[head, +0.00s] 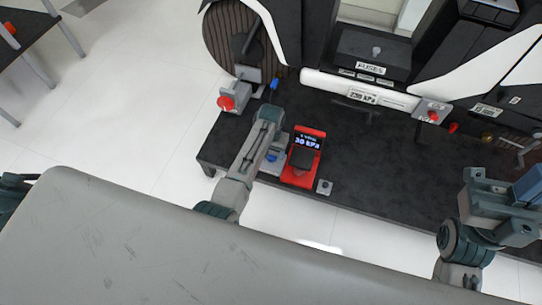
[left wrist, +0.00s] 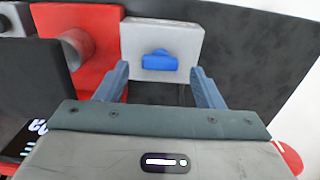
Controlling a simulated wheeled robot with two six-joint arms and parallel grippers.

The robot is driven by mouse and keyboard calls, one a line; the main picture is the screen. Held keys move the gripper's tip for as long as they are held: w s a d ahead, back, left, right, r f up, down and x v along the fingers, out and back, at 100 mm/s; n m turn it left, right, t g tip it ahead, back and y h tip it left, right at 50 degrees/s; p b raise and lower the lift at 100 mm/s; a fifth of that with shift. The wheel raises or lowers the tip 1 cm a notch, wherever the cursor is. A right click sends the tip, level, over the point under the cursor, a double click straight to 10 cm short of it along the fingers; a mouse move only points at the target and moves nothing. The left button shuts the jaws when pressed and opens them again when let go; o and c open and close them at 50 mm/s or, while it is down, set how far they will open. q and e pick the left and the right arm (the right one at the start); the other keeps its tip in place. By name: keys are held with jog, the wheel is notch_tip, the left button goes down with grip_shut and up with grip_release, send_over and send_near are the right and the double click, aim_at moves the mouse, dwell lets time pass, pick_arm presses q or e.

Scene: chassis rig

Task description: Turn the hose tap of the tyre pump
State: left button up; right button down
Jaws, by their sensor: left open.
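The red tyre pump (head: 303,160) stands on the dark bench top, its display reading 30 kPa. Beside it, on its left in the head view, is a small grey block with a blue hose tap (head: 271,157). In the left wrist view the blue tap (left wrist: 160,60) lies crosswise on the grey block (left wrist: 186,40). My left gripper (head: 269,144) is over the block. Its two fingers are open in the left wrist view (left wrist: 158,86), one on each side of the tap, with clear gaps and no visible contact. My right gripper (head: 498,197) is at the right; its fingers are not clear.
The pump's red body (left wrist: 95,45) stands close beside the left finger in the wrist view. A red knob (head: 227,103) on a grey mount and a blue part (head: 274,84) are behind my left arm. A small grey block (head: 324,187) sits right of the pump.

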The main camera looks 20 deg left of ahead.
aim_at(271, 158)
pick_arm(q)
jog(key=shift+f+b, duration=0.3)
jog(key=shift+f, duration=0.85)
jog(key=c, duration=1)
jog(key=shift+r, duration=0.1)
